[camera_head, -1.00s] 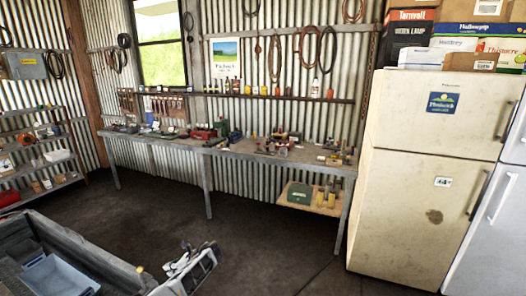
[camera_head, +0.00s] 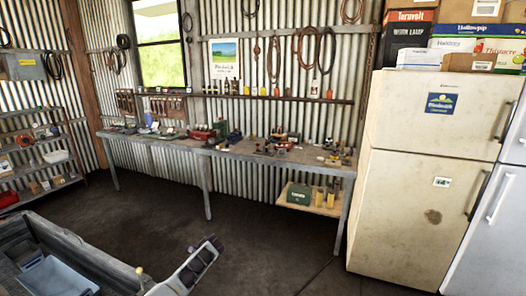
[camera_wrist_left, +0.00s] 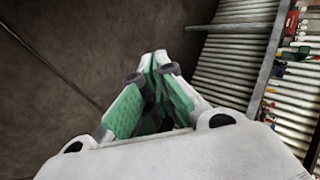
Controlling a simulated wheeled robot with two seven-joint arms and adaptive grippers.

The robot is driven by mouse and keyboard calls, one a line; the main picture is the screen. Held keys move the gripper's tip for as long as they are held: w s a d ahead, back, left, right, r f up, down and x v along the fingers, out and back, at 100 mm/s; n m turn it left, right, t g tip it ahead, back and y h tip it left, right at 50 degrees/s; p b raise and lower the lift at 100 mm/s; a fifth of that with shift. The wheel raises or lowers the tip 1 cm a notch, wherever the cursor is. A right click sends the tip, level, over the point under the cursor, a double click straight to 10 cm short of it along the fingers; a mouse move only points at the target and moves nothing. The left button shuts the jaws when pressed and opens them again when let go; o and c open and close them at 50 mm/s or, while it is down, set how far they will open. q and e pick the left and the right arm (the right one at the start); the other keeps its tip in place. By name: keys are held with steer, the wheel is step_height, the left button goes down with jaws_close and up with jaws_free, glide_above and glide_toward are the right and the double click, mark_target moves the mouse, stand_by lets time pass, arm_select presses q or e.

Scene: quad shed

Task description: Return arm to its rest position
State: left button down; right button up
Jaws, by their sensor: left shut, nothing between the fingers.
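My left gripper (camera_wrist_left: 154,62) shows in the left wrist view with its green-padded fingers together at the tips. It is shut and empty, with bare dark floor behind it. In the head view a white and dark part of my arm shows at the bottom, left of the middle, above the floor and beside the grey bin's edge. The fingers cannot be made out clearly there. My right gripper is in neither view.
A long workbench (camera_head: 240,153) with tools stands along the corrugated wall. A cream fridge (camera_head: 415,190) stands at the right. A grey open-topped bin (camera_head: 95,262) holding a tray (camera_head: 55,279) is at the lower left. The dark floor (camera_head: 270,245) between is clear.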

arm_select(q)
steer(key=s+d+f+n+t+h, duration=0.2)
steer(key=s+d+f+n+h, duration=0.15)
steer(key=d+f+n, duration=0.3)
steer(key=s+a+f+n+g+h, duration=0.1)
steer(key=s+a+f+n+g, duration=0.2)
steer(key=s+f, duration=2.05)
steer(key=s+a+f+g, duration=0.1)
steer(key=s+f, duration=0.4)
steer(key=s, duration=1.1)
steer(key=s+a+f+g, duration=0.2)
steer(key=s+f, duration=0.3)
steer(key=s, duration=1.2)
steer(key=s+a+f+g, duration=0.1)
steer(key=s+f+g, duration=0.2)
steer(key=s, duration=1.3)
step_height(320, 180, down, 2)
steer(key=shift+s+a+f+g, duration=0.1)
steer(key=shift+s+a+g, duration=0.05)
steer(key=shift+s+g, duration=0.15)
steer(key=shift+y, duration=0.25)
